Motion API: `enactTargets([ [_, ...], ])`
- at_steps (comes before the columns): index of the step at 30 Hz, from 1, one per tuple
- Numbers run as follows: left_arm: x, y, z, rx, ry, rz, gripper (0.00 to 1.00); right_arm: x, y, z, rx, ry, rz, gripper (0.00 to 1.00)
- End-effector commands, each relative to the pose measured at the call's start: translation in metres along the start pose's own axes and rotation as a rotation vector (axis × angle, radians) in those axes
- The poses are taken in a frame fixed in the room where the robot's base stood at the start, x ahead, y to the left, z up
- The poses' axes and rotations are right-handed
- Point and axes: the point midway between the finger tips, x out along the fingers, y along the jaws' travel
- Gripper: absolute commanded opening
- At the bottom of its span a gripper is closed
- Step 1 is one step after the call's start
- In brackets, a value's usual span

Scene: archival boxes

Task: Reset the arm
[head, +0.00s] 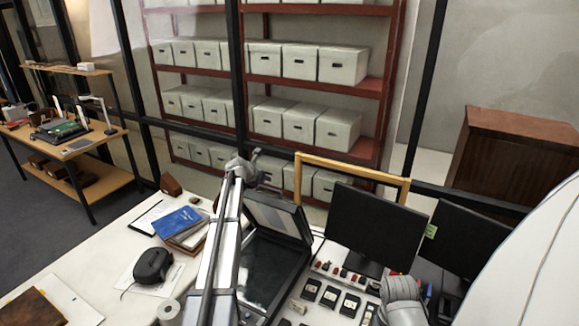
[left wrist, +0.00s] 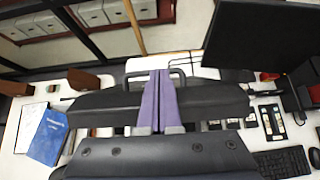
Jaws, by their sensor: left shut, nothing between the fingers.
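My left arm reaches up and away from the bottom of the head view, above the desk. My left gripper (head: 255,155) is small there, at the far end of the arm, near the desk's back edge. In the left wrist view its two purple fingers (left wrist: 162,85) are pressed together with nothing between them. The fingers point away from the camera. A grey arm joint of mine shows at the lower right of the head view, but no right fingers show.
A scanner with raised lid (head: 262,270) stands beside my left arm. A blue book (head: 180,222), black mouse (head: 152,267) and monitors (head: 375,228) share the white desk (head: 95,262). A wooden frame (head: 352,172) stands behind. Shelves of white boxes (head: 343,65) are beyond dark posts.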

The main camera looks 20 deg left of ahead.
Motion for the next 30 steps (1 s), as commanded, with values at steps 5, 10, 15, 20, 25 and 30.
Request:
enactTargets([
  [5, -0.001, -0.005, -0.002, 0.02, 0.005, -0.004, 0.0, 0.001, 0.0, 0.0, 0.0, 0.0, 0.0, 0.55],
  [10, -0.014, -0.061, -0.027, 0.292, 0.067, -0.059, 0.0, 0.001, 0.0, 0.0, 0.0, 0.0, 0.0, 0.55],
  [15, -0.043, -0.149, -0.076, 0.808, 0.162, -0.189, 0.0, 0.001, 0.0, 0.0, 0.0, 0.0, 0.0, 0.55],
  [20, -0.078, -0.218, -0.126, 1.298, 0.219, -0.349, 0.0, 0.001, 0.0, 0.0, 0.0, 0.0, 0.0, 0.55],
  [25, -0.124, -0.277, -0.181, 1.805, 0.236, -0.563, 0.0, 0.001, 0.0, 0.0, 0.0, 0.0, 0.0, 0.55],
  [30, -0.171, -0.317, -0.231, 2.241, 0.204, -0.795, 0.0, 0.001, 0.0, 0.0, 0.0, 0.0, 0.0, 0.55],
])
